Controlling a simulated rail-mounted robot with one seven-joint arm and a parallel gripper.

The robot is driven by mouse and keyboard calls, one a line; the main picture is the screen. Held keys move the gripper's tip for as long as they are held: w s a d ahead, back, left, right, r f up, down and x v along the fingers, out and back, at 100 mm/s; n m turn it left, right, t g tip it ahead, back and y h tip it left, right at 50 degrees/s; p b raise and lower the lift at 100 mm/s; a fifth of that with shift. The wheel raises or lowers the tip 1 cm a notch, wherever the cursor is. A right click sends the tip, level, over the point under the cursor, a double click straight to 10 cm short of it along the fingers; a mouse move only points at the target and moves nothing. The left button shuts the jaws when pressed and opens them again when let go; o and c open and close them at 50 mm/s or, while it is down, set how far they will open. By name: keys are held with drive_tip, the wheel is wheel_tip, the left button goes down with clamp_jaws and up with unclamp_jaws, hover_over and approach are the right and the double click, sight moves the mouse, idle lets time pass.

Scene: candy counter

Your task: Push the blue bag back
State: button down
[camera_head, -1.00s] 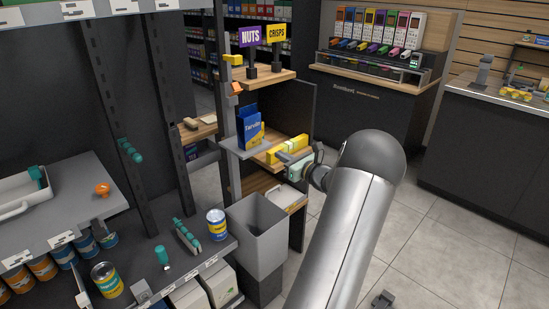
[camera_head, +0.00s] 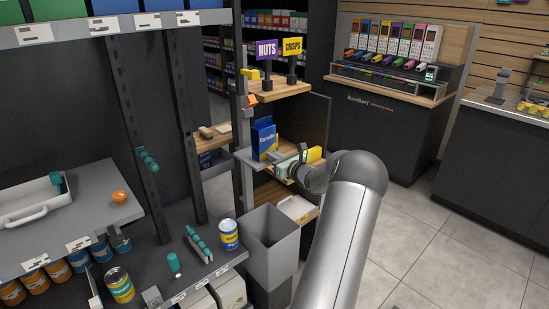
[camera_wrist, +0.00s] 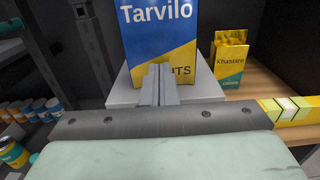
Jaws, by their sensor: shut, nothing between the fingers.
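The blue bag (camera_head: 262,140), blue and yellow with "Tarvilo" on its front, stands upright on a small grey ledge (camera_wrist: 122,96) of the wooden shelf unit. In the wrist view the bag (camera_wrist: 150,40) fills the upper middle, its top cut off by the frame. My gripper (camera_head: 277,156) is shut and empty, at the lower front of the bag. In the wrist view the fingertips (camera_wrist: 158,72) overlap the bag's lower front and hide part of its lettering. I cannot tell whether they touch it.
A smaller yellow and green "Khastaro" bag (camera_wrist: 230,60) stands to the right, behind yellow packs (camera_wrist: 292,108). A grey bin (camera_head: 271,240) stands below the ledge. Cans, including a blue and yellow one (camera_head: 228,236), stand on the left shelf.

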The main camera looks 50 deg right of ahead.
sight(267, 159)
drive_tip(key=w, duration=0.3)
drive_tip(key=shift+d+f+b, duration=0.1)
drive_tip(key=shift+d+b, duration=0.15)
drive_tip(key=shift+b, duration=0.15)
drive_tip(key=shift+w+d, duration=0.1)
drive_tip(key=shift+w, duration=0.35)
drive_tip(key=shift+s, duration=0.15)
